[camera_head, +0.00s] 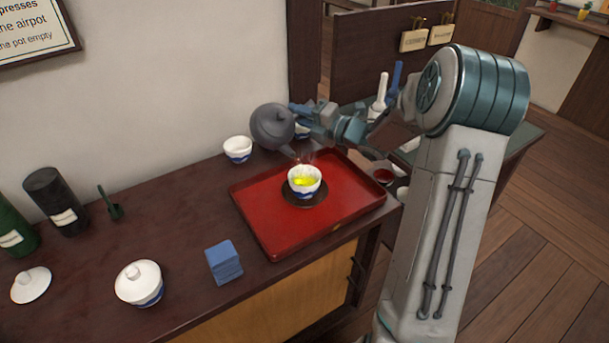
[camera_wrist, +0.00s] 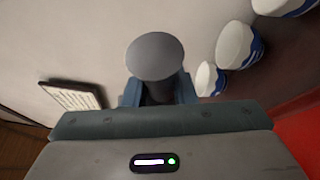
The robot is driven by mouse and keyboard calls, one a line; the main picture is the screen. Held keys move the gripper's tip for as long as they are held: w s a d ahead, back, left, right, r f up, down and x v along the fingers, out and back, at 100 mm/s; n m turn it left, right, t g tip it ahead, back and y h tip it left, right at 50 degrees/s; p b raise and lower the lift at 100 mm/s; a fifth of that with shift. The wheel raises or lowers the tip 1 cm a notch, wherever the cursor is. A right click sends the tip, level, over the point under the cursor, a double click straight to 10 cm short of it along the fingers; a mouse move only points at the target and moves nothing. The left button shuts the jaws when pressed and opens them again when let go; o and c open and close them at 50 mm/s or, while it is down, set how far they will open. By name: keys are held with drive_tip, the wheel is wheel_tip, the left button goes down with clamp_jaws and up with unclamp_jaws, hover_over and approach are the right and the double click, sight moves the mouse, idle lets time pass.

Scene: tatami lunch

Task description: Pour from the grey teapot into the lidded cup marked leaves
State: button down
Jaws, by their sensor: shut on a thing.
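The dark grey teapot (camera_head: 270,127) is tilted, spout down, above and just left of an open blue-and-white cup (camera_head: 304,184). My gripper (camera_head: 302,114) is shut on its side handle; the wrist view shows the grey round end of the held piece (camera_wrist: 155,57) between my fingers. The open cup holds bright yellow-green liquid and stands on a dark saucer (camera_head: 317,200). Faint steam shows near the spout. A lidded cup (camera_head: 139,284) stands at the front left. A loose white lid (camera_head: 30,286) lies left of it. I cannot make out leaf marks on either cup.
The red tray (camera_head: 262,235) lies under the saucer. Another white-and-blue cup (camera_head: 237,150) stands behind the tray. A blue folded cloth stack (camera_head: 224,262), a dark canister (camera_head: 55,202) and a green scoop (camera_head: 111,205) are on the counter. The counter between them is bare.

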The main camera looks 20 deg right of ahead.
drive_tip(key=w+a+f+m+g+h+p, duration=0.1)
drive_tip(key=w+f+g+h+p, duration=0.1)
drive_tip(key=w+f+g+p, duration=0.1)
drive_tip(key=w+f+p, duration=0.1)
drive_tip(key=p, duration=0.1)
drive_tip(key=shift+a+f+p, duration=0.15)
drive_tip(key=shift+a+p, duration=0.15)
drive_tip(key=shift+a, duration=0.1)
drive_tip(key=shift+w+p, duration=0.1)
drive_tip(key=shift+p, duration=0.2)
drive_tip(key=p, duration=0.1)
drive_tip(key=g+h+p, duration=0.1)
drive_tip(key=p, duration=0.1)
drive_tip(key=shift+w+a, duration=0.2)
drive_tip(key=shift+w, duration=0.2)
drive_tip(key=shift+p, duration=0.35)
drive_tip(key=shift+w+a+r+m+g+p, duration=0.2)
drive_tip(key=shift+w+m+g+p, duration=0.1)
drive_tip(key=shift+p, duration=0.85)
drive_tip(key=shift+w+r+h+p, duration=0.15)
drive_tip(key=shift+h+p, duration=0.25)
drive_tip(key=shift+p, duration=0.85)
